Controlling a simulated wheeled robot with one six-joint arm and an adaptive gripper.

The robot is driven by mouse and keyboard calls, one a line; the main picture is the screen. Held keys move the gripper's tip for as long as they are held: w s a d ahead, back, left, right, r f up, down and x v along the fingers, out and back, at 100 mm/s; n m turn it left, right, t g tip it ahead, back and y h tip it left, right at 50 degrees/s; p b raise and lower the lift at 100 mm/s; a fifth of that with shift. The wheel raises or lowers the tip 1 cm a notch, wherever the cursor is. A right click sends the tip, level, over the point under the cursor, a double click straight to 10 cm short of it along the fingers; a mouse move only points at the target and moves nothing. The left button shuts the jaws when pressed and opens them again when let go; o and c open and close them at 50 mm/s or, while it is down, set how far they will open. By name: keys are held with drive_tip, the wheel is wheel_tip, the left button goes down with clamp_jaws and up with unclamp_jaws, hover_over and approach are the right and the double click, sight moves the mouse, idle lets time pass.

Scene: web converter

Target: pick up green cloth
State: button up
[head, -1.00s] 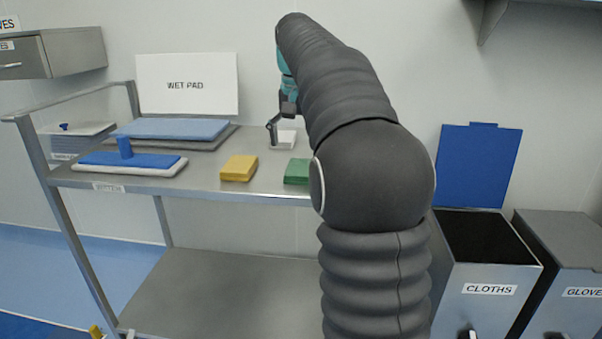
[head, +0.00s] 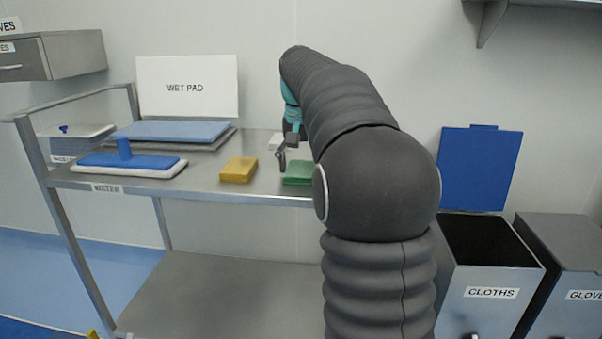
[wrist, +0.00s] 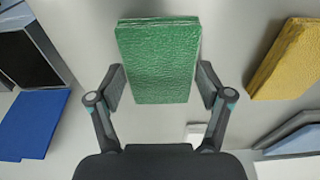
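The green cloth (head: 298,173) is a folded stack on the metal cart's top shelf, partly hidden by my arm in the head view. In the wrist view the green cloth (wrist: 160,62) lies between my two open fingers, with a gap on each side. My gripper (wrist: 162,88) is open and empty, its fingertips on either side of the cloth's near half. In the head view my gripper (head: 281,160) is low at the cloth's left edge. I cannot tell its exact height above the shelf.
A yellow cloth (head: 239,169) lies left of the green one, and a white cloth (head: 275,141) lies behind. A blue mop pad (head: 128,161) is farther left. The CLOTHS bin (head: 487,293) stands right of the cart. Bare shelf (head: 210,172) shows left of the yellow cloth.

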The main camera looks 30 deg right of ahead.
drive_tip(key=c, duration=0.3)
drive_tip(key=shift+c, duration=0.2)
drive_tip(key=shift+r, duration=0.45)
drive_tip(key=r, duration=0.2)
drive_tip(key=r+p, duration=0.1)
drive_tip(key=shift+s+d+r, duration=0.2)
drive_tip(key=shift+d+r, duration=0.2)
drive_tip(key=s+d+r, duration=0.6)
drive_tip(key=d, duration=0.2)
drive_tip(key=shift+s+d+r+p, duration=0.15)
drive_tip(key=shift+d+p, duration=0.2)
drive_tip(key=shift+d, duration=0.05)
